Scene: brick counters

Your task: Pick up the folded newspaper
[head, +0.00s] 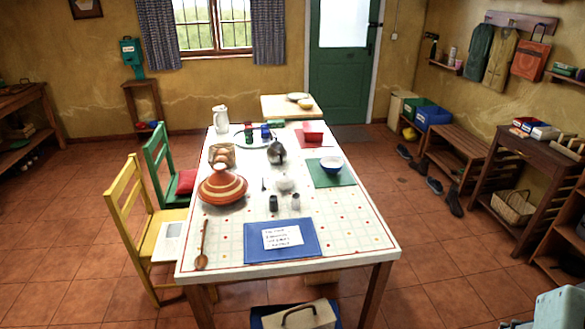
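A flat whitish item with a grey printed patch (168,241) lies on the seat of the yellow chair (128,212), at the left side of the table. It looks like the folded newspaper, but it is too small to read. The table edge is close to its right side. My gripper is not in view.
The long table (345,235) holds an orange striped tagine (222,186), a wooden spoon (202,245), a blue folder with a note (257,243) and several dishes. A green chair (158,160) stands behind the yellow one. Tiled floor is clear at left.

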